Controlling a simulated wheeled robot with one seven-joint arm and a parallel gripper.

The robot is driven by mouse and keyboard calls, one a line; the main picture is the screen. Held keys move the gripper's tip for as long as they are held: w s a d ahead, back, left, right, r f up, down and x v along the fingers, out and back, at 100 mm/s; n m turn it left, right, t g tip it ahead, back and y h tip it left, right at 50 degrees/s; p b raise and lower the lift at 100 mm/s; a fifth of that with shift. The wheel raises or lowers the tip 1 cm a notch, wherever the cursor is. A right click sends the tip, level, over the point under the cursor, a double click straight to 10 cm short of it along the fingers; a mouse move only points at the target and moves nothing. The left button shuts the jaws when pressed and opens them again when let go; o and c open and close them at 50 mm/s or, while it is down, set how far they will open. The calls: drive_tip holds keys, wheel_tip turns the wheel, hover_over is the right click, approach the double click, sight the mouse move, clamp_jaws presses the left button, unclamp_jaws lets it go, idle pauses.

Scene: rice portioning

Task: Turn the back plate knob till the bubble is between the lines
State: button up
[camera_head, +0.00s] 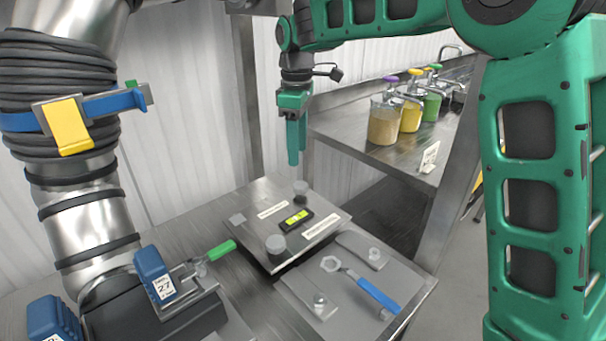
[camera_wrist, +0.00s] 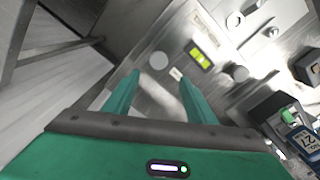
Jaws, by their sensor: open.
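The grey plate (camera_head: 262,205) lies on the steel table with two round grey knobs and a yellow-green bubble vial (camera_head: 296,220) between them. The back plate knob (camera_head: 301,187) is at the plate's far edge; the front knob (camera_head: 275,243) is nearer. My green gripper (camera_head: 296,160) points down, open and empty, above the plate's far edge and clear of the back knob. In the wrist view, the back knob (camera_wrist: 158,60) shows just beyond and between my fingertips (camera_wrist: 160,76), and the vial (camera_wrist: 201,58) lies right of it. The bubble's place against the lines is too small to tell.
Right of the plate, a lower grey plate (camera_head: 325,297) carries a blue-handled wrench (camera_head: 372,292). A green-handled clamp (camera_head: 221,250) stands at the left. A side counter (camera_head: 345,133) with several pump jars (camera_head: 384,122) is behind right. White ribbed walls stand behind.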

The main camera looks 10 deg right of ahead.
sight(300, 184)
drive_tip(key=f, duration=1)
drive_tip(key=shift+w+d+f, duration=0.15)
drive_tip(key=shift+d+f, duration=0.15)
drive_tip(key=shift+f, duration=0.05)
drive_tip(key=c, duration=1)
